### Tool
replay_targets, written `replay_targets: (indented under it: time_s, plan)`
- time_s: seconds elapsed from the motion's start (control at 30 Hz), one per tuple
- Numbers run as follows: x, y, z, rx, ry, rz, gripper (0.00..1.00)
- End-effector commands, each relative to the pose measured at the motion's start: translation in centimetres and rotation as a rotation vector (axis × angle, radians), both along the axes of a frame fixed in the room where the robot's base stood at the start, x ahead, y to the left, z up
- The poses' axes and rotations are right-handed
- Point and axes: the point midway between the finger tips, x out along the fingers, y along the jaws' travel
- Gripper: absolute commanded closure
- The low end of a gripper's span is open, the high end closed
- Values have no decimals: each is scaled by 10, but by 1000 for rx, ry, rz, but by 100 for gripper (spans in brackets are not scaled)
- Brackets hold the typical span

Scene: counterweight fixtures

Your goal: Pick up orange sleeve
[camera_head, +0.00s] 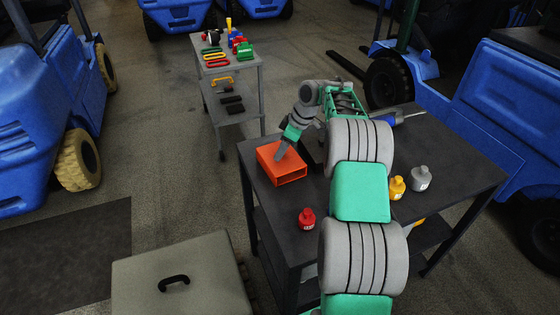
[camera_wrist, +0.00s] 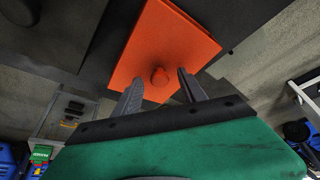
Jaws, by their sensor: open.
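The orange sleeve (camera_head: 281,166) is a box-like piece with an open end, lying on the dark table near its left edge. My gripper (camera_head: 281,153) is over the sleeve's top in the head view. I cannot tell whether the fingertips touch the sleeve.
On the table (camera_head: 450,160) stand a red weight (camera_head: 307,219), a yellow weight (camera_head: 397,188) and a grey weight (camera_head: 420,179). A grey cart (camera_head: 240,115) with tools stands behind. A lidded grey box (camera_head: 205,285) is at the front left. Blue forklifts (camera_head: 45,95) surround the area.

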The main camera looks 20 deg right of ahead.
Motion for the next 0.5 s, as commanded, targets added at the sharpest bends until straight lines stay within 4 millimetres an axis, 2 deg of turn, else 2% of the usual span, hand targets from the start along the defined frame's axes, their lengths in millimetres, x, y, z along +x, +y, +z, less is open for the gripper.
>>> replay_targets:
  time_s: [0.07, 0.5]
  plan:
    - [0, 0, 0, 0, 0, 0, 53]
    - [0, 0, 0, 0, 0, -1, 89]
